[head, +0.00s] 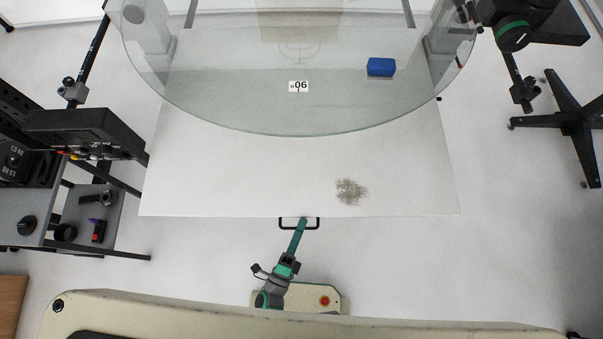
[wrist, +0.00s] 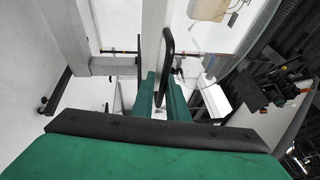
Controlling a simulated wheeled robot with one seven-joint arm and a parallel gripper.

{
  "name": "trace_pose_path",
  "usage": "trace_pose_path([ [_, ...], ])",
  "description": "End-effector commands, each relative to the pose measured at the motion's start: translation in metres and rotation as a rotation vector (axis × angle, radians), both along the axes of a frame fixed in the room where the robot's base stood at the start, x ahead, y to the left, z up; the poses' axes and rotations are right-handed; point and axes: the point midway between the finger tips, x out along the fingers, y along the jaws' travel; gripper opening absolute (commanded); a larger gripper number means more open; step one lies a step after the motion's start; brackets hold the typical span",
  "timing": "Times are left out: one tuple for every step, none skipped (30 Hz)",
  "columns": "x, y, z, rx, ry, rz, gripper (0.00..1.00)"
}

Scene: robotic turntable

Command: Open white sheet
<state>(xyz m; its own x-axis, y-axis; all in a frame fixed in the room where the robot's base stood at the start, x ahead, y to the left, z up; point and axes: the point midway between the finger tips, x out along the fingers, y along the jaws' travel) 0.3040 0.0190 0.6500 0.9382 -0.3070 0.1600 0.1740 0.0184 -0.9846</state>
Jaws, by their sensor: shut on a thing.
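The white sheet (head: 240,180) is a broad flat panel under the glass turntable. A black bar handle (head: 283,225) sits at the middle of its front edge. My gripper (head: 302,222) reaches this handle from the front and is shut on it. In the wrist view the green fingers of my gripper (wrist: 160,92) stand on either side of the black handle (wrist: 168,45). The exact contact is partly hidden by the fingers. The back of the sheet shows only through the glass.
The round glass turntable (head: 230,100) overhangs the sheet's rear and carries a blue block (head: 381,67) and a label marked 06 (head: 299,86). A speckled patch (head: 351,191) lies on the sheet. Dark equipment (head: 85,133) stands left, a black stand (head: 578,122) right.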

Motion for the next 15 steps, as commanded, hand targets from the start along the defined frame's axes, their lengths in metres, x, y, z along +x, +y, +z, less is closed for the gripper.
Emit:
trace_pose_path([
  [0.0019,-0.0001,0.0081,0.0,-0.023,-0.004,0.0],
  [0.0015,-0.0002,0.0082,-0.001,-0.024,-0.004,0.0],
  [0.0013,-0.0003,0.0083,-0.001,-0.024,-0.004,0.0],
  [0.0013,-0.0003,0.0083,-0.001,-0.024,-0.004,0.0],
  [0.0012,-0.0003,0.0084,-0.001,-0.024,-0.004,0.0],
  [0.0013,-0.0003,0.0085,-0.002,-0.023,-0.004,0.0],
  [0.0014,-0.0003,0.0085,-0.002,-0.024,-0.004,0.0],
  [0.0014,-0.0003,0.0085,-0.002,-0.024,-0.004,0.0],
  [0.0015,-0.0004,0.0085,-0.002,-0.024,-0.004,0.0],
  [0.0015,-0.0004,0.0085,-0.002,-0.024,-0.004,0.0],
  [0.0016,-0.0004,0.0085,-0.002,-0.024,-0.004,0.0],
  [0.0016,-0.0004,0.0085,-0.002,-0.024,-0.004,0.2],
  [0.0017,-0.0004,0.0084,-0.002,-0.023,-0.004,0.26],
  [0.0017,-0.0004,0.0082,-0.001,-0.022,-0.004,0.26],
  [0.0014,-0.0005,0.0077,-0.001,-0.021,-0.004,0.26],
])
